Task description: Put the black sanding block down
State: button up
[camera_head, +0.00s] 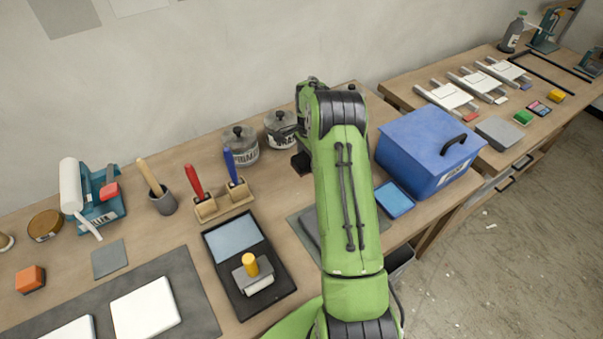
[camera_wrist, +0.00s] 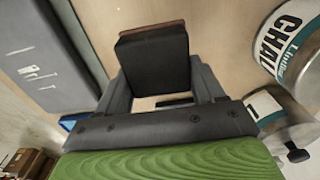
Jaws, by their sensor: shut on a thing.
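The black sanding block (camera_wrist: 153,62) is between the two fingers of my gripper (camera_wrist: 158,85) in the wrist view, with a reddish-brown strip along its far edge. My gripper is shut on it. In the head view a small dark part of the block (camera_head: 301,163) shows just left of my green arm, close to the wooden bench. My arm hides most of the gripper there. I cannot tell whether the block touches the bench top.
Two lidded cans (camera_head: 240,145) stand left of the block; a labelled can (camera_wrist: 292,50) is close by in the wrist view. A blue box (camera_head: 425,150) stands to the right. A holder with red and blue tools (camera_head: 222,203) and a black tray (camera_head: 282,282) lie to the left.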

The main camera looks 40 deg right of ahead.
aim_at(307, 170)
notch_tip(307, 170, down, 5)
jog(key=shift+w+a+f, duration=0.1)
jog(key=shift+w, duration=0.05)
jog(key=shift+f, duration=0.1)
